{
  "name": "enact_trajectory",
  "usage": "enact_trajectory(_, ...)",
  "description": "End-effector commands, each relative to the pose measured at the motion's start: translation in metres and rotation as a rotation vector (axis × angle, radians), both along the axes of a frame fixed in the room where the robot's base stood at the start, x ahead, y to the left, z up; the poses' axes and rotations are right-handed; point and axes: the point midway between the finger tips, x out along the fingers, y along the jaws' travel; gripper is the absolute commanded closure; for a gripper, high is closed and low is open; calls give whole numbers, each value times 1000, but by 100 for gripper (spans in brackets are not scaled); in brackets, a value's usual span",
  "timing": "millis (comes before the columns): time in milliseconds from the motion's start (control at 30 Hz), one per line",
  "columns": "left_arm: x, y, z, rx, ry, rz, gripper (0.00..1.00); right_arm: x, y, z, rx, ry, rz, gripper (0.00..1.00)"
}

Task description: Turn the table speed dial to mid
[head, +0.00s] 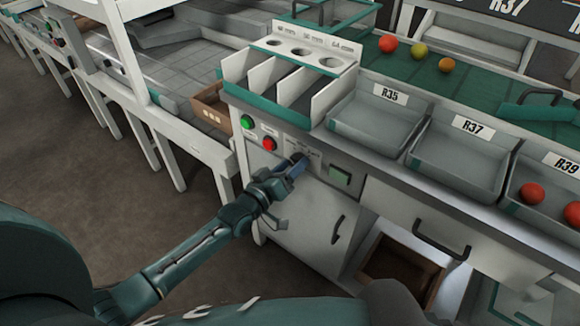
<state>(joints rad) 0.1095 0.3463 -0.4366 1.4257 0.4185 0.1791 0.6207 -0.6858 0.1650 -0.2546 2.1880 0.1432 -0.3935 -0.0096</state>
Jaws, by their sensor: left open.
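The table speed dial (299,157) is a small dark knob on the grey control panel at the front of the sorting table. Its pointer setting is too small and too covered to read. My left gripper (294,172) reaches in from the lower left, with its jaws open at the dial. The fingers partly hide the dial, and I cannot tell whether they touch it. My right gripper is not in view.
Left of the dial are a green button (246,121) and a red button (269,144); a green square switch (340,175) is to its right. Grey bins labelled R35 (372,122) and R37 (456,158) stand above. A cabinet door handle (337,229) is below.

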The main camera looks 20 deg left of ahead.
Motion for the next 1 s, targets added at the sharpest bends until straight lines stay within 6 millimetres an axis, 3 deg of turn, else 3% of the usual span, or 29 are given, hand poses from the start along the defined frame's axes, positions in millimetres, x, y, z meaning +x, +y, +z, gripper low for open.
enact_trajectory(133, 0, 0, 0, 0, 0, 0, 42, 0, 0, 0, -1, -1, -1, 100)
enact_trajectory(667, 0, 0, 0, -1, 0, 0, 85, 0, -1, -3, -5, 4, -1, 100)
enact_trajectory(1000, -1, 0, 1, 48, -17, 0, 86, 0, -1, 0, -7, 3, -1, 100)
